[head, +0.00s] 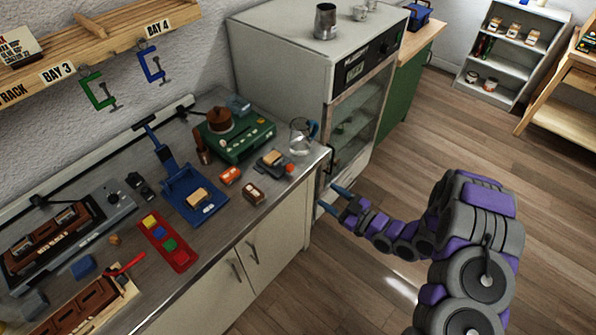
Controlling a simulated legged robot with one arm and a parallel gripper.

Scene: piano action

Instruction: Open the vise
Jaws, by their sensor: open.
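My gripper (334,200) is at the end of my purple and grey arm, in front of the counter's right end. Its two blue-grey fingers are apart with nothing between them, and it touches nothing that I can make out. A small dark grey device with a red knob (274,160) sits near the counter's right end and looks like the vise. A light wooden block lies on or in it; I cannot tell whether its jaws grip the block. It is to the left of and beyond my gripper.
The counter (215,232) also holds a blue lever press (184,190), a green machine (234,135), a clear jug (301,138) and a red tray (168,243). Clamps hang from the wall shelf. A tall grey cabinet (290,65) stands beyond. The wooden floor is open at right.

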